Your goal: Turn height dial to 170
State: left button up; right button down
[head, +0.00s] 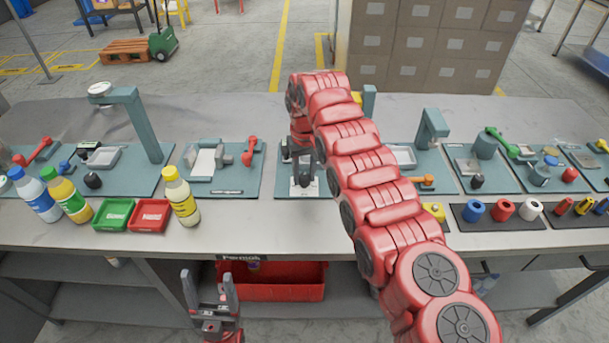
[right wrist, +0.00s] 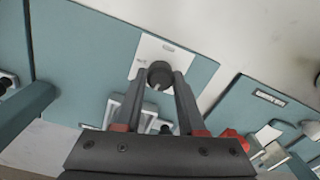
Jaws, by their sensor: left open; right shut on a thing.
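The height dial (right wrist: 160,73) is a dark round knob with a pale pointer mark. It sits on a white plate (right wrist: 150,52) on a teal station board (right wrist: 85,60) in the right wrist view. My right gripper (right wrist: 162,82) is shut on the dial, one finger on each side. In the head view my right gripper (head: 303,182) points down at the middle station, and it hides the dial there. The numbers on the plate are too small to read. My left gripper (head: 208,288) is open and empty, low in front of the table edge.
Bottles (head: 182,196), a green tray (head: 113,214) and a red tray (head: 151,215) stand at the front left. Coloured spools (head: 502,209) sit at the right. A red bin (head: 290,284) is below the table. My right arm covers part of the middle.

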aim_at(304, 175)
jog(key=shift+n, duration=0.8)
jog(key=c, duration=0.5)
grip_release()
jog(key=shift+r, duration=0.1)
notch_tip(304, 175, up, 5)
jog(key=shift+f+p, duration=0.15)
jog(key=shift+p, duration=1.05)
notch_tip(304, 175, up, 12)
jog(key=p, duration=1.3)
jog(key=shift+d+r, duration=0.15)
jog(key=shift+r, duration=0.1)
jog(key=shift+f, duration=0.1)
